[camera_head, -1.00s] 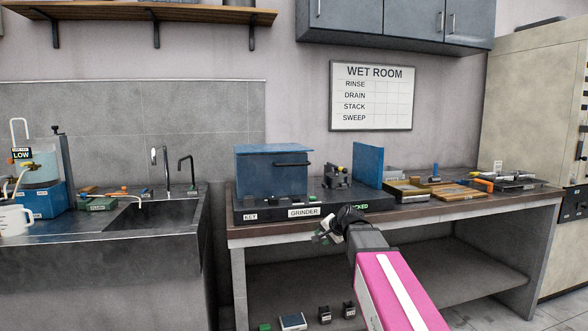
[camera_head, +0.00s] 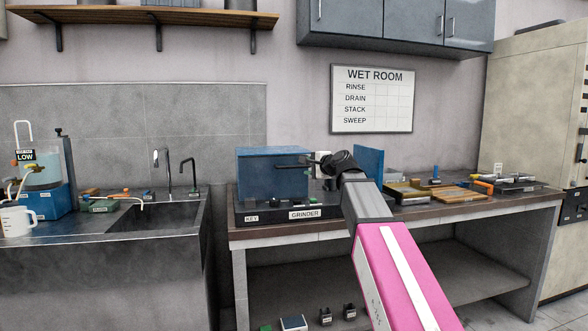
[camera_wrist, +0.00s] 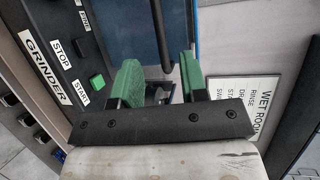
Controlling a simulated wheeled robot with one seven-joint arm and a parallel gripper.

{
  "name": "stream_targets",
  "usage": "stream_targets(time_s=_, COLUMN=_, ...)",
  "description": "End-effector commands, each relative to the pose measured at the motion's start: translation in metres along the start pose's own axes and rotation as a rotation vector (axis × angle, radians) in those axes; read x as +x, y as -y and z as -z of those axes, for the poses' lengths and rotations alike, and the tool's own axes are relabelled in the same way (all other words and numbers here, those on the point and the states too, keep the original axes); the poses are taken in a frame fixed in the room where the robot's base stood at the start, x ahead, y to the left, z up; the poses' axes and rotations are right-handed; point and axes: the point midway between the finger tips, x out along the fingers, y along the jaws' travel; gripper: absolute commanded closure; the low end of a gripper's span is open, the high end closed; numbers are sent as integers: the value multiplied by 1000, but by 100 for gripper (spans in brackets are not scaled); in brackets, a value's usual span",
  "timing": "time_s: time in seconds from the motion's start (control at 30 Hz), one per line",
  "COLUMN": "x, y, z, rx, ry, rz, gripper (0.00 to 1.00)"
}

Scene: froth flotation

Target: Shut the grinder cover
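The grinder cover (camera_head: 262,180) is a blue box at the left of the dark grinder base (camera_head: 270,216), apart from the upright blue panel (camera_head: 369,163) at right. Its dark bar handle (camera_head: 290,165) runs along the front. My gripper (camera_head: 318,161) is at the handle's right end in the head view. In the wrist view my gripper (camera_wrist: 160,80) has its green fingers apart, with the dark handle (camera_wrist: 160,35) lined up between them. I cannot tell whether they touch it.
The wrist view shows a green START button (camera_wrist: 97,82) and the GRINDER label (camera_wrist: 48,70). Wooden trays (camera_head: 450,191) and tools lie right of the grinder. A sink (camera_head: 165,215) is at left. A wall board (camera_head: 372,98) hangs behind.

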Motion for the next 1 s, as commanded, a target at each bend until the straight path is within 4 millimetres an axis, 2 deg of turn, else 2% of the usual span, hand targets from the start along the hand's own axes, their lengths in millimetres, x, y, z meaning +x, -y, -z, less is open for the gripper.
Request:
stream_targets(time_s=0.53, x=88, y=0, z=1, rx=-2, ry=1, rz=-3, gripper=60)
stream_targets(time_s=0.7, x=99, y=0, z=0, rx=-2, ry=1, rz=-2, gripper=60)
stream_targets(time_s=0.93, x=99, y=-1, z=0, rx=-2, ry=0, rz=-2, gripper=60)
stream_targets(time_s=0.97, x=99, y=-1, z=0, rx=-2, ry=0, rz=-2, gripper=63)
stream_targets(time_s=1.0, x=99, y=-1, z=0, rx=-2, ry=0, rz=-2, gripper=76)
